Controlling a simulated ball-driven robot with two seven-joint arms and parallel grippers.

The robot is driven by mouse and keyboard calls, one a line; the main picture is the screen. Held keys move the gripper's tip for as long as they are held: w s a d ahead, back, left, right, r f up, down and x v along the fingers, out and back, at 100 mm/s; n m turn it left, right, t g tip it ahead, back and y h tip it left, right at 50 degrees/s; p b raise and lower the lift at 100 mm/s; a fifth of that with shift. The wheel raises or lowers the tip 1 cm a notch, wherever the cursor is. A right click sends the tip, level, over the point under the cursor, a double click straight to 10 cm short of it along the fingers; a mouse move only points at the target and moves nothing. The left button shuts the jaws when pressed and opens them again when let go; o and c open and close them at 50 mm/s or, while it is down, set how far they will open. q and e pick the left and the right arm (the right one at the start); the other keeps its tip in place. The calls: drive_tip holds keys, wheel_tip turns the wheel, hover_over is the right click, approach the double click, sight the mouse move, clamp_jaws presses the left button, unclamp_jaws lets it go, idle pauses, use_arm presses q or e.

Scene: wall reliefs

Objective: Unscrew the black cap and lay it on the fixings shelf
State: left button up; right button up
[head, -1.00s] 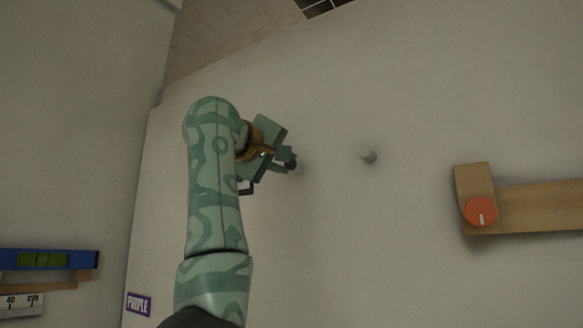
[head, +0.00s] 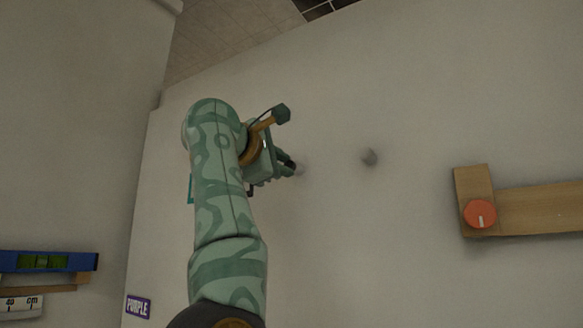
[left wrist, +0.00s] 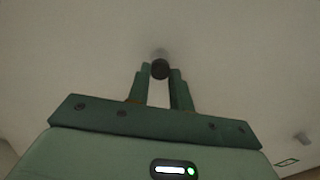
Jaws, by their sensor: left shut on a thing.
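The black cap (left wrist: 160,68) is a small dark round piece between the fingertips of my left gripper (left wrist: 160,75) in the left wrist view. A pale stub shows just beyond it, against the wall. In the head view my left gripper (head: 289,169) is at the wall with its fingers shut on the cap (head: 292,165), which is mostly hidden by the fingers. I cannot tell whether the cap is still on its thread. My right gripper is not in view. I cannot make out a fixings shelf for certain.
Further right is a wooden bar (head: 545,205) with an orange knob (head: 480,213). At lower left are a blue spirit level (head: 80,261) and a purple sign (head: 138,307). The wall between is clear.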

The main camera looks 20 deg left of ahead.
use_arm(q)
drive_tip(key=n, duration=0.3)
drive_tip(key=shift+r+p, duration=0.1)
drive_tip(key=shift+p, duration=0.3)
drive_tip(key=shift+n, duration=1.1)
drive_tip(key=o, duration=0.7)
